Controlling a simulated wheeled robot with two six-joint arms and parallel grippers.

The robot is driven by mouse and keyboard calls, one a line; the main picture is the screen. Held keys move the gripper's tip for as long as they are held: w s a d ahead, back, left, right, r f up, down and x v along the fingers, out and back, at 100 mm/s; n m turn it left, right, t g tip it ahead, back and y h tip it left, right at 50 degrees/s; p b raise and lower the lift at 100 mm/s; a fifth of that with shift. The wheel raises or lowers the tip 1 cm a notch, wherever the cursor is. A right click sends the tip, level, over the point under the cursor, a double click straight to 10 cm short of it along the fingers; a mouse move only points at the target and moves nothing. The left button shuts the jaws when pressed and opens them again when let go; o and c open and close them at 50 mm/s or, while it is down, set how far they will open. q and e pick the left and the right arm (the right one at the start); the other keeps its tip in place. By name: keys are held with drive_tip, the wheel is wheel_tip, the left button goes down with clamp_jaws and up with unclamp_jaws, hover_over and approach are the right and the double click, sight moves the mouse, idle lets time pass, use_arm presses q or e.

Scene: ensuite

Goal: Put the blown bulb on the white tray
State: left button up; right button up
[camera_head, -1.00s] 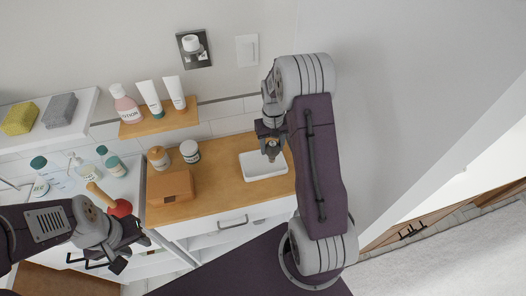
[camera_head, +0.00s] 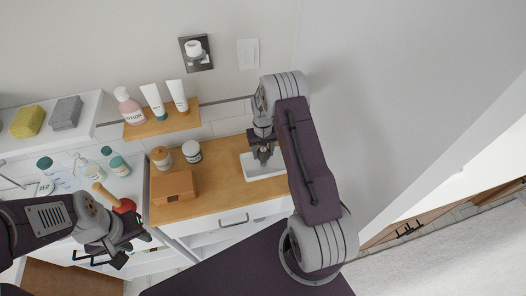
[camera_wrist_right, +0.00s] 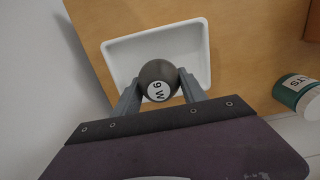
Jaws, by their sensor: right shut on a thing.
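The dark grey round bulb marked "9 W" (camera_wrist_right: 158,80) is between the fingers of my right gripper (camera_wrist_right: 160,97) in the right wrist view. The gripper is shut on it. The white tray (camera_wrist_right: 122,52) lies behind the bulb in that view. In the head view my right gripper (camera_head: 263,156) points down over the white tray (camera_head: 278,172) on the wooden counter. The bulb is hard to make out there, and I cannot tell whether it touches the tray. My left gripper (camera_head: 130,240) is at lower left, away from the tray; its jaw opening is unclear.
A wooden box (camera_head: 174,187), a brown-topped jar (camera_head: 161,158) and a dark-lidded jar (camera_head: 191,151) stand left of the tray. A wall fixture (camera_head: 195,50) holds a white rounded piece. A shelf (camera_head: 150,128) carries a lotion bottle and two tubes. A wall rises at right.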

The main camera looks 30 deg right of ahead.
drive_tip(key=o, duration=1.5)
drive_tip(key=shift+o, duration=0.2)
